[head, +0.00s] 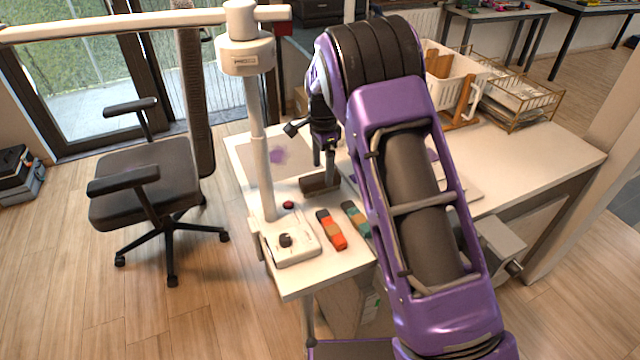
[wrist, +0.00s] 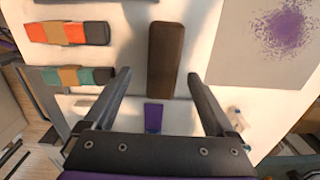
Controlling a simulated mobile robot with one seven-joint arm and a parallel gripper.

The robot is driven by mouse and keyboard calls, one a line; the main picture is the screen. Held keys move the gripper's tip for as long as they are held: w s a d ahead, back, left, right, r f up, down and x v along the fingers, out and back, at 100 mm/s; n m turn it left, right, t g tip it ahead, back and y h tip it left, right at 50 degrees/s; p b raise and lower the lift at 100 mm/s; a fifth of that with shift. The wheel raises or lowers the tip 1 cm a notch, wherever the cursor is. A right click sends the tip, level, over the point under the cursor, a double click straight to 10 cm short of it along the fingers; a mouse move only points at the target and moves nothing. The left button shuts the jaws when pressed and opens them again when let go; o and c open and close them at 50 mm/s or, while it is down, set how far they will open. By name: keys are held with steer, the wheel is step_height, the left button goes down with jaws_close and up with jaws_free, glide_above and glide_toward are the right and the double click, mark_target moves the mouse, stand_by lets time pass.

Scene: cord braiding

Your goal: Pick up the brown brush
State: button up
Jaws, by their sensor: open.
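The brown brush (wrist: 165,52) is a long dark brown block lying on the pale table top in the wrist view. It also shows in the head view (head: 314,186), partly covered by my gripper. My gripper (wrist: 158,76) is open and empty, fingers pointing toward the brush. In the wrist view the near end of the brush appears between the two fingertips, and most of its length extends beyond them. In the head view my gripper (head: 325,170) is right over the brush. The exact height gap cannot be told.
An orange-tan-black block (head: 331,229) and a teal-orange-black block (head: 355,218) lie beside the brush. A white stand (head: 262,165) rises at the left table edge. A purple-speckled sheet (wrist: 270,45) lies beyond. A white bin (head: 452,75) and wire tray (head: 520,104) stand at the back right.

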mark_target(320, 176)
steer(key=f, duration=0.4)
steer(key=shift+w+a+f, duration=0.1)
steer(key=shift+a+f, duration=0.2)
steer(key=shift+a, duration=0.05)
jaws_close()
steer(key=shift+r+p, duration=0.4)
steer(key=shift+r, duration=4.65)
